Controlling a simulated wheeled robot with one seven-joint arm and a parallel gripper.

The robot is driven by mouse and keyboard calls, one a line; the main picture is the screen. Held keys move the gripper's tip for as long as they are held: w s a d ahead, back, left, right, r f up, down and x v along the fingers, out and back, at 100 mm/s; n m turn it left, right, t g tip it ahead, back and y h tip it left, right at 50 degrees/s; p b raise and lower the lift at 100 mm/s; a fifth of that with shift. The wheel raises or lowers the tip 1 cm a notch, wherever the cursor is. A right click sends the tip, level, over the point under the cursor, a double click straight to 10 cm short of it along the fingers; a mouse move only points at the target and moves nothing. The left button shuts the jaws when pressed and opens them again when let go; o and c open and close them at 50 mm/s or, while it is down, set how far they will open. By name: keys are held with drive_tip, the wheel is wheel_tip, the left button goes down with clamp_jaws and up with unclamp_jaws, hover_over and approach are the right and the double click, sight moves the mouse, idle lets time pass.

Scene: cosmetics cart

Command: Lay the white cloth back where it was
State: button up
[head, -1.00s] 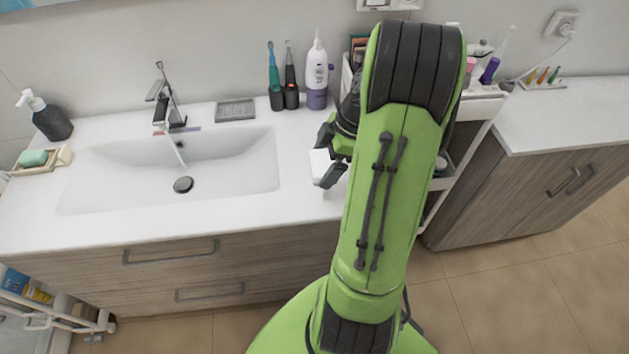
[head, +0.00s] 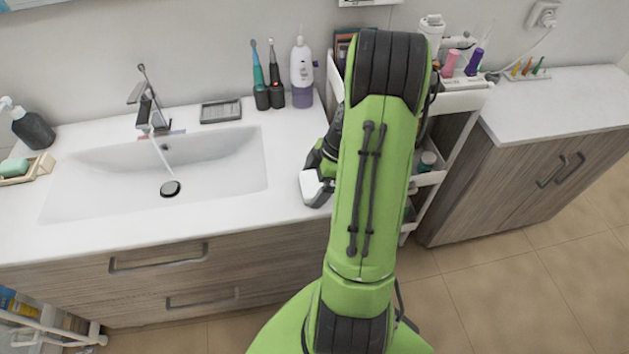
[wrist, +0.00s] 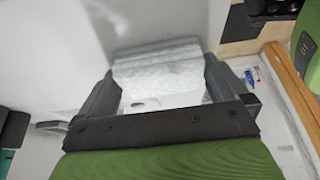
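The white cloth (wrist: 158,72) is a folded, textured piece spanning the space between the two dark fingers of my gripper (wrist: 160,88) in the wrist view. The fingers press against both of its sides. In the head view, my gripper (head: 322,180) is near the front right end of the white sink counter, and a pale bit of the cloth (head: 311,187) shows at its tip. My green arm hides part of the gripper and the space behind it. I cannot tell whether the cloth touches any surface.
The sink basin (head: 215,175) lies left of my gripper. A white and purple bottle (head: 302,75) and electric toothbrushes (head: 268,85) stand along the back. A white cart (head: 466,101) with several items stands right of the counter, partly behind my arm. A second counter (head: 560,105) is farther right.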

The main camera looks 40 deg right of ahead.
drive_tip(key=shift+r, duration=0.1)
drive_tip(key=shift+d+r+p, duration=0.1)
drive_tip(key=shift+r+p, duration=0.2)
drive_tip(key=shift+r, duration=0.1)
drive_tip(key=p+v, duration=0.2)
drive_tip(key=v, duration=0.9)
wheel_tip(320, 180, up, 5)
drive_tip(key=m+h, duration=0.1)
drive_tip(key=m, duration=0.1)
hover_over(310, 188)
drive_tip(key=s+a+r+m+h, duration=0.1)
drive_tip(key=a+r+m+h, duration=0.2)
drive_tip(key=a, duration=0.8)
drive_tip(key=s+a+r+m+t, duration=0.3)
drive_tip(key=s+a+m, duration=0.3)
drive_tip(key=s, duration=0.3)
drive_tip(key=shift+s+a+r, duration=0.2)
drive_tip(key=shift+a+r, duration=0.05)
drive_tip(key=shift+a, duration=0.45)
drive_tip(key=shift+c, duration=0.5)
